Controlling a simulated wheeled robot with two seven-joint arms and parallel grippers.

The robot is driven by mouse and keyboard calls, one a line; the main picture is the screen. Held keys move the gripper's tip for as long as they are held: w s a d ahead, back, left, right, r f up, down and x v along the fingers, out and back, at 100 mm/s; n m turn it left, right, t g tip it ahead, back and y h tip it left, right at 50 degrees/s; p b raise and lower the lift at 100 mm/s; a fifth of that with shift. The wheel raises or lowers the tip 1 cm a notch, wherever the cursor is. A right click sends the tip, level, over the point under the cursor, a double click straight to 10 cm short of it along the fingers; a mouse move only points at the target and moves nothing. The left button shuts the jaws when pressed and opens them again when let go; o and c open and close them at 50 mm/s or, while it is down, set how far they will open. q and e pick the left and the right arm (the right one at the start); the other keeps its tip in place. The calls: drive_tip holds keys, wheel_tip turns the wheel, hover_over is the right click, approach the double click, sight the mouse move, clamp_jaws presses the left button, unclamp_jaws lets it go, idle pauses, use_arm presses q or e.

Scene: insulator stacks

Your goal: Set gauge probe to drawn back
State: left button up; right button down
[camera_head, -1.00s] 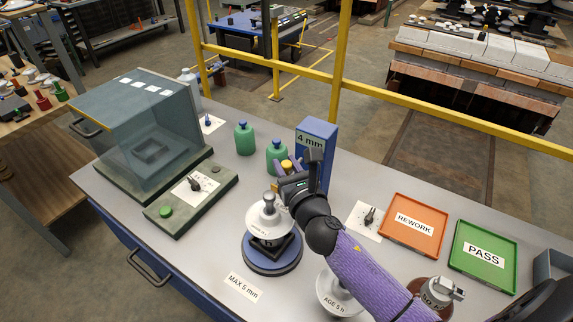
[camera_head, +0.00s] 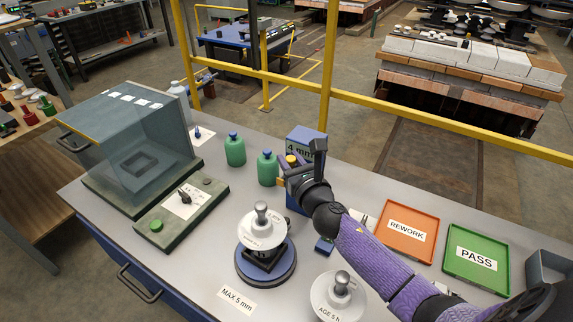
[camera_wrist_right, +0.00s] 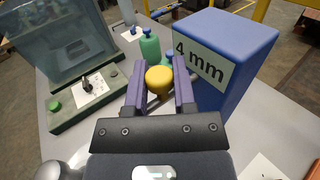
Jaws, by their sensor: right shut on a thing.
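The gauge is a blue box (camera_head: 310,138) with a "4 mm" label, standing at the back of the bench. It also shows large in the right wrist view (camera_wrist_right: 232,40). My right gripper (camera_head: 287,163) is shut on a yellow knob (camera_head: 292,159), in front of the gauge's labelled face. In the right wrist view the knob (camera_wrist_right: 159,79) sits between both purple fingers. The link between knob and gauge is mostly hidden by the gripper. A white insulator (camera_head: 262,229) stands on a round blue-grey stand (camera_head: 265,272) in front. My left gripper is out of view.
Two green bottles (camera_head: 235,150) stand left of the gauge. A glass-sided box (camera_head: 140,145) and a switch panel (camera_head: 180,215) are further left. An orange REWORK tray (camera_head: 406,250) and green PASS tray (camera_head: 478,282) lie right. Another insulator (camera_head: 338,295) stands near the front.

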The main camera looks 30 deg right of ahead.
drive_tip(key=shift+d+r, duration=0.1)
drive_tip(key=shift+c, duration=2.1)
unclamp_jaws()
drive_tip(key=shift+w+d, duration=0.1)
drive_tip(key=s+a, duration=0.1)
drive_tip(key=s, duration=0.9)
drive_tip(key=shift+p, duration=0.3)
